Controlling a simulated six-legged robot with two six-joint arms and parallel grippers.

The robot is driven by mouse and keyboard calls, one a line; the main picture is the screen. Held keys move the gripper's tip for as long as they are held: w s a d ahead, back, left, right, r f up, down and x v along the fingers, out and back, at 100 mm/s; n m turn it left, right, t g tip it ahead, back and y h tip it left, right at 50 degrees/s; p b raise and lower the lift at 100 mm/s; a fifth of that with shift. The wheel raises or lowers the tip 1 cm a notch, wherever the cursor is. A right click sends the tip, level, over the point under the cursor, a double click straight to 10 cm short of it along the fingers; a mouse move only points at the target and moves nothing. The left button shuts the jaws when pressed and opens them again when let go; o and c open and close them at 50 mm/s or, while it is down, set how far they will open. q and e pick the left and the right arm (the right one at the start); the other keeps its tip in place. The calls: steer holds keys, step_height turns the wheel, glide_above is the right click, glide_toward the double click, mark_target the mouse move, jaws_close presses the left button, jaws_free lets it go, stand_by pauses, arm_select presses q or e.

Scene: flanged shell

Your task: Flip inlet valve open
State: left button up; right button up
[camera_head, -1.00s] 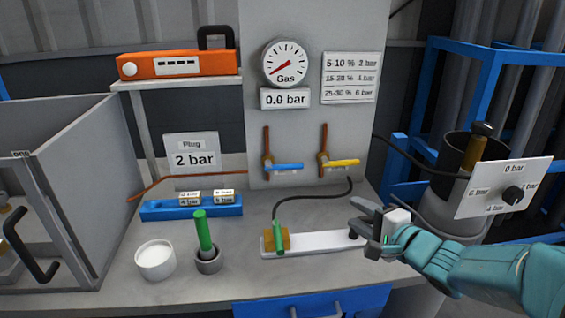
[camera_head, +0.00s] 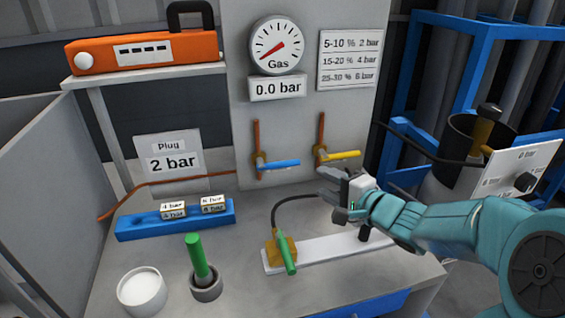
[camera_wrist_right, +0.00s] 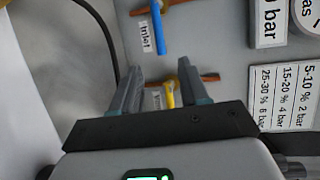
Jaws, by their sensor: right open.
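The inlet valve has a blue handle (camera_head: 278,164) on a copper pipe on the grey panel. In the right wrist view the blue handle (camera_wrist_right: 158,30) sits beside a label reading "Inlet" (camera_wrist_right: 146,37). To its right in the head view is a valve with a yellow handle (camera_head: 340,155). My right gripper (camera_head: 328,184) is open and empty, in front of and below the yellow handle. In the right wrist view its fingers (camera_wrist_right: 160,78) point at the panel, with the yellow handle (camera_wrist_right: 170,95) showing between them and the blue handle beyond. My left gripper is out of view.
A gauge (camera_head: 277,45) above the valves has a 0.0 bar sign (camera_head: 277,88). On the bench are a white plate (camera_head: 320,250) with a brass-and-green fitting (camera_head: 284,250), a blue rack (camera_head: 140,226), a white cup (camera_head: 142,290) and a green rod (camera_head: 196,257).

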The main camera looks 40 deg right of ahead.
mark_target(288, 165)
steer(key=w+f+b, duration=0.1)
steer(key=w, duration=0.3)
steer(key=w+d+b, duration=0.1)
steer(key=w, duration=0.4)
steer(key=w+f+b, duration=0.1)
steer(key=w, duration=0.3)
steer(key=shift+w+d+f, duration=0.15)
steer(key=shift+w+f, duration=0.1)
steer(key=shift+f, duration=0.1)
steer(key=shift+w, duration=0.55)
jaws_close()
